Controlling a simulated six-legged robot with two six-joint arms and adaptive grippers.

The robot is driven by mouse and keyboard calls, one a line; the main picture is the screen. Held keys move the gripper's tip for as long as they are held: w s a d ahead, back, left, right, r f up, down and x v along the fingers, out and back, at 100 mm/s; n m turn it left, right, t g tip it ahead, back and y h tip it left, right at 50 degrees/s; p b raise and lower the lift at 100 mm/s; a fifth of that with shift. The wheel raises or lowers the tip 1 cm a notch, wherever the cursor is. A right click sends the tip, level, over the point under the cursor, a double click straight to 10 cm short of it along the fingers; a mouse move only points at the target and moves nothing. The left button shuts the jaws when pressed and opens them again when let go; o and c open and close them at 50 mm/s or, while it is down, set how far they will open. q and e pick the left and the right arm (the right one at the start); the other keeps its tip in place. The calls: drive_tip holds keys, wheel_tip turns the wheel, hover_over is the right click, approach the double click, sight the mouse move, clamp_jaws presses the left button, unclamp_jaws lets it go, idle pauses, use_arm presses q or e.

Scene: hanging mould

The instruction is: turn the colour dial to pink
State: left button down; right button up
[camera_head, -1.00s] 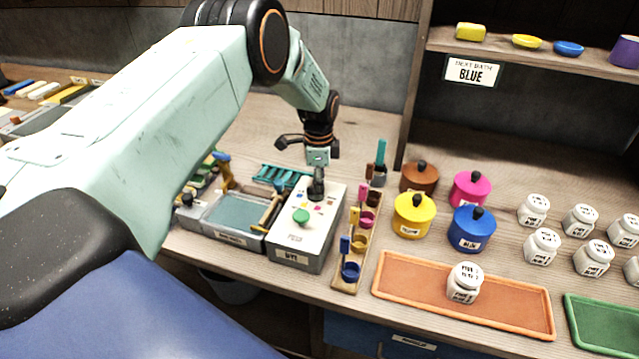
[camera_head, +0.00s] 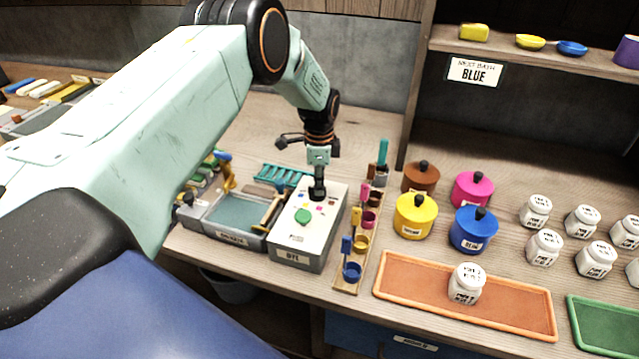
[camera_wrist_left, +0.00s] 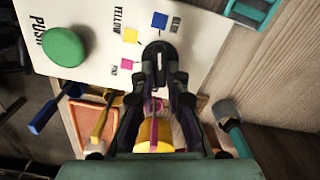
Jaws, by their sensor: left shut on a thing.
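The dye box (camera_head: 287,238) stands on the bench with a green push button (camera_head: 302,215) on its sloped top. My left gripper (camera_head: 318,190) points down at the top's far part, its jaws shut on the black colour dial (camera_wrist_left: 159,52). In the left wrist view, coloured squares lie around the dial: a blue square (camera_wrist_left: 160,20), a yellow square (camera_wrist_left: 130,36) and a pink square (camera_wrist_left: 127,63). The gripper covers part of the dial, and I cannot tell for sure which colour it points to. My right gripper is out of view.
A rack of small coloured cups and scoops (camera_head: 345,285) stands just right of the box. A grey tray (camera_head: 215,238) stands at its left. Lidded pots, including a yellow pot (camera_head: 415,217), and white jars stand farther right. A sign (camera_head: 473,72) reads BLUE.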

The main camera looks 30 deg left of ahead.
use_arm(q)
drive_tip(key=shift+s+f, duration=0.2)
drive_tip(key=shift+f, duration=0.05)
drive_tip(key=n+b, duration=0.1)
drive_tip(key=n, duration=0.3)
drive_tip(key=shift+f+n, duration=0.1)
drive_tip(key=shift+n, duration=0.3)
drive_tip(key=n, duration=0.4)
drive_tip(key=shift+a+n, duration=0.15)
drive_tip(key=shift+n, duration=0.15)
drive_tip(key=n, duration=0.5)
drive_tip(key=shift+a, duration=0.1)
drive_tip(key=n, duration=0.5)
drive_tip(key=shift+s+p, duration=0.1)
drive_tip(key=shift+p, duration=0.25)
drive_tip(key=shift+n, duration=0.3)
drive_tip(key=c, duration=1.7)
unclamp_jaws()
drive_tip(key=shift+c, duration=0.2)
drive_tip(key=o, duration=0.4)
drive_tip(key=shift+w+a, duration=0.1)
drive_tip(key=shift+w, duration=0.2)
